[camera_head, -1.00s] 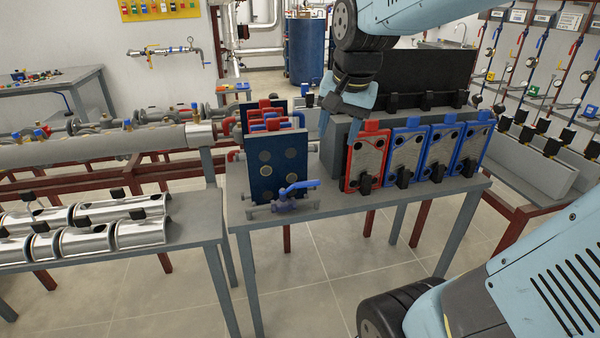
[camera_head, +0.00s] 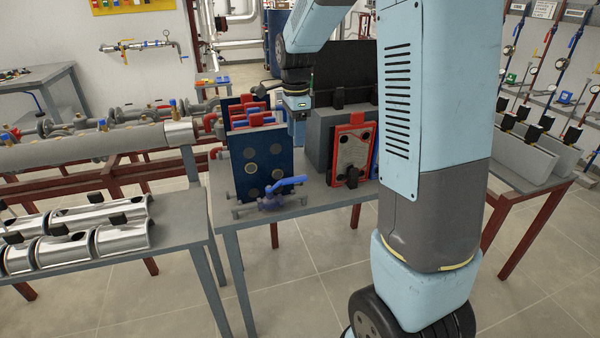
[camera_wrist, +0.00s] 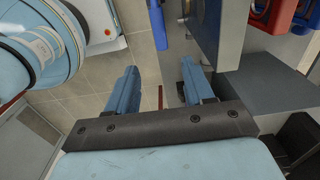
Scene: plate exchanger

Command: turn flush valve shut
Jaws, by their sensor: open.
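The flush valve (camera_head: 270,202) has a blue lever handle (camera_head: 287,183). It sits at the front of the grey table, before the dark blue plate exchanger (camera_head: 258,176), with its handle pointing right and slightly up in the head view. My gripper (camera_head: 298,132) is behind and above the handle, apart from it, just right of the exchanger. In the wrist view my gripper (camera_wrist: 158,66) has its two blue fingers spread with nothing between them. A blue piece, which looks like the handle (camera_wrist: 158,24), lies beyond the fingertips at the top of that view.
A red-framed plate (camera_head: 352,150) stands on the table (camera_head: 330,207) right of the exchanger, against a grey block (camera_head: 322,128). My arm hides the table's right part. Red and blue pipes (camera_wrist: 272,14) show at the wrist view's upper right. A bench with metal shells (camera_head: 122,237) is at left.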

